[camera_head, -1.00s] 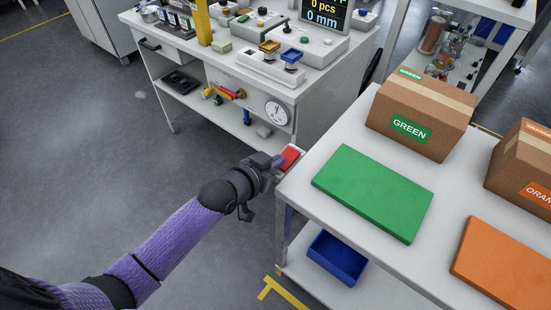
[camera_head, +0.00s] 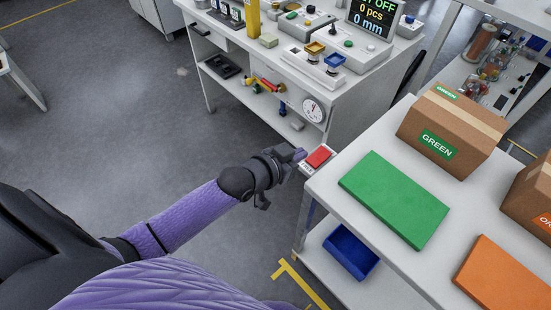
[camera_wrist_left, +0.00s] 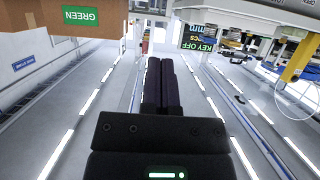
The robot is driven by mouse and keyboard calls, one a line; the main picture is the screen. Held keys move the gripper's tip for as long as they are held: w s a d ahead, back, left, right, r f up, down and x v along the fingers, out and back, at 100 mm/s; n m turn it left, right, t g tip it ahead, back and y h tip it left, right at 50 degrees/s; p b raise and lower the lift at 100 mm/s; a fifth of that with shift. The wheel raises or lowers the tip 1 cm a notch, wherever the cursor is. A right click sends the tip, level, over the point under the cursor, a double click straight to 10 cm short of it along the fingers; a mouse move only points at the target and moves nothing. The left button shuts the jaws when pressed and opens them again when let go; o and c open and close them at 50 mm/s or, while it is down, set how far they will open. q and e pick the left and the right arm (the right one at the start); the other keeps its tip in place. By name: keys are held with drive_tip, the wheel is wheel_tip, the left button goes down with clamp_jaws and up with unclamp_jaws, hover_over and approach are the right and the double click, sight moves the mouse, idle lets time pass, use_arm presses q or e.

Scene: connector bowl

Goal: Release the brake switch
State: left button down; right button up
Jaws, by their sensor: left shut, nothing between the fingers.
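A red switch (camera_head: 319,157) sits on a small white plate at the left corner of the near white table; I take it to be the brake switch. Whether it is pressed or released I cannot tell. My left gripper (camera_head: 300,155) is shut and empty, its fingertips just left of the red switch. I cannot tell whether they touch the plate. In the left wrist view the shut fingers (camera_wrist_left: 162,82) lie together with nothing between them. My right gripper is not in view.
The white table (camera_head: 330,190) carries a green panel (camera_head: 394,198), an orange panel (camera_head: 505,275) and cardboard boxes (camera_head: 450,130). A blue bin (camera_head: 350,252) is on its lower shelf. A workbench (camera_head: 345,100) with a display stands behind. Floor at left is clear.

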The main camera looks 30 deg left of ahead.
use_arm(q)
drive_tip(key=s+a+p, duration=0.1)
drive_tip(key=s+a, duration=0.1)
drive_tip(key=s, duration=0.4)
drive_tip(key=shift+r, duration=0.35)
